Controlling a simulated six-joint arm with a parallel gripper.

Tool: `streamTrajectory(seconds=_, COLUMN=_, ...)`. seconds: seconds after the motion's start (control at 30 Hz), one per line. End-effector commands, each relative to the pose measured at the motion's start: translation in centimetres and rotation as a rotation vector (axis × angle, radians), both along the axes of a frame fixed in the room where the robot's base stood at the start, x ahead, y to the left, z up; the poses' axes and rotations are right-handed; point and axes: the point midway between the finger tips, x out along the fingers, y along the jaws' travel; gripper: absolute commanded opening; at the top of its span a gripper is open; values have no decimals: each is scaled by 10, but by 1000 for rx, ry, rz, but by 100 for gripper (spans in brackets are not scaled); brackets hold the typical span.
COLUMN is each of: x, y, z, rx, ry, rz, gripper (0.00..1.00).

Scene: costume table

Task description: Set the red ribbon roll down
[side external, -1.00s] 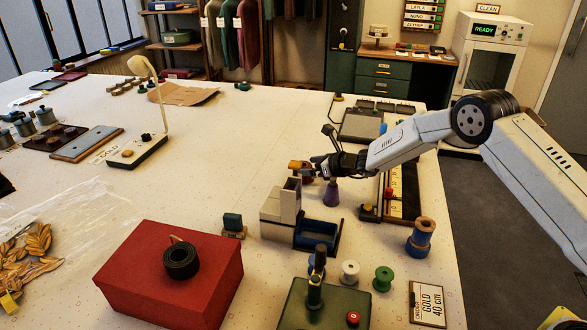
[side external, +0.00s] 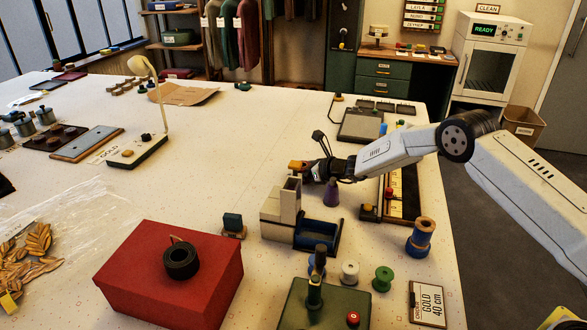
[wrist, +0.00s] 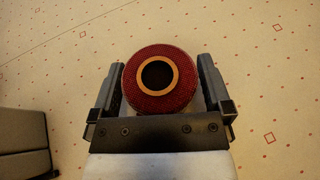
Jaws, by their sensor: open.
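The red ribbon roll (wrist: 135,90) shows in the wrist view, seen end-on with a tan core ring and dark centre hole. It lies between the two fingers of my gripper (wrist: 160,88), which are open, with a narrow gap on each side of the roll. In the side view my gripper (side external: 308,172) is over the middle of the table, behind the beige-and-blue stand. The roll is hard to make out there, and I cannot tell how it meets the table.
The beige-and-blue stand (side external: 283,209) is in front, with a red box (side external: 130,270) at front left and a blue spool (side external: 419,242) at right. The table (side external: 230,130) left of my gripper is clear.

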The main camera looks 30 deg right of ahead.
Motion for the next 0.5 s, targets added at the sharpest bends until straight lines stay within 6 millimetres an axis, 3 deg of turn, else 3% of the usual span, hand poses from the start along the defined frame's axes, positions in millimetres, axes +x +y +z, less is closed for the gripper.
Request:
streamTrajectory(seconds=0.1, x=0, y=0, z=0, rx=0, ry=0, rz=0, gripper=100)
streamTrajectory(seconds=0.17, x=0, y=0, z=0, rx=0, ry=0, rz=0, gripper=84)
streamTrajectory(seconds=0.33, x=0, y=0, z=0, rx=0, ry=0, rz=0, gripper=30)
streamTrajectory(seconds=0.4, x=0, y=0, z=1, rx=0, ry=-1, rz=0, gripper=14)
streamTrajectory(seconds=0.5, x=0, y=0, z=1, rx=0, ry=-1, rz=0, gripper=14)
